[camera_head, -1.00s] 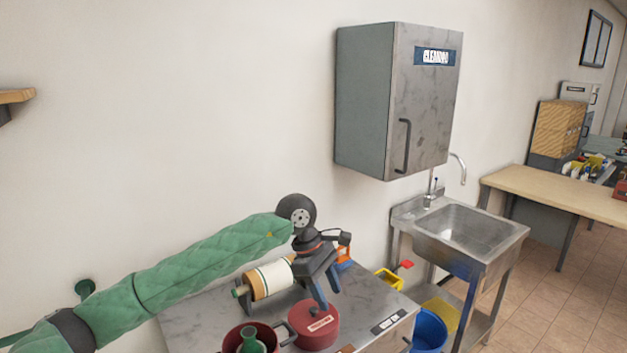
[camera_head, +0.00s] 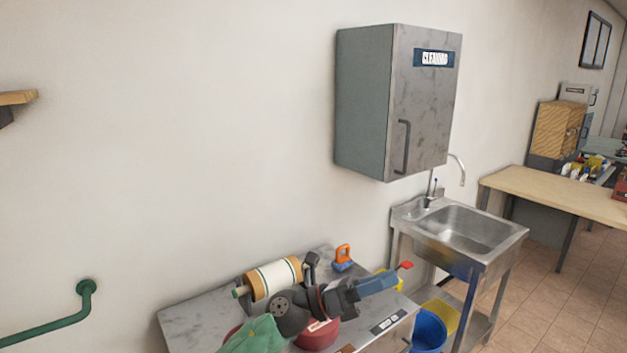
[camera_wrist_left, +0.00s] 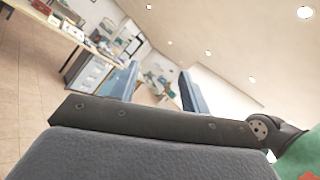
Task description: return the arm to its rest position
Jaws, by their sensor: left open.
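My left arm with its green sleeve (camera_head: 256,337) comes in from the bottom of the head view. My left gripper (camera_head: 385,282) extends to the right over the steel table (camera_head: 195,318), in front of a paper roll and above a red pot. In the left wrist view its two blue-grey fingers (camera_wrist_left: 157,88) stand apart with nothing between them. The gripper hides part of the red pot. My right gripper is not in view.
A paper roll (camera_head: 272,280), a red pot (camera_head: 318,335) and an orange-handled item (camera_head: 343,256) are on the table. A wall cabinet (camera_head: 420,110), a sink (camera_head: 460,230) and a blue bucket (camera_head: 428,332) are to the right. A green rail (camera_head: 45,330) is at left.

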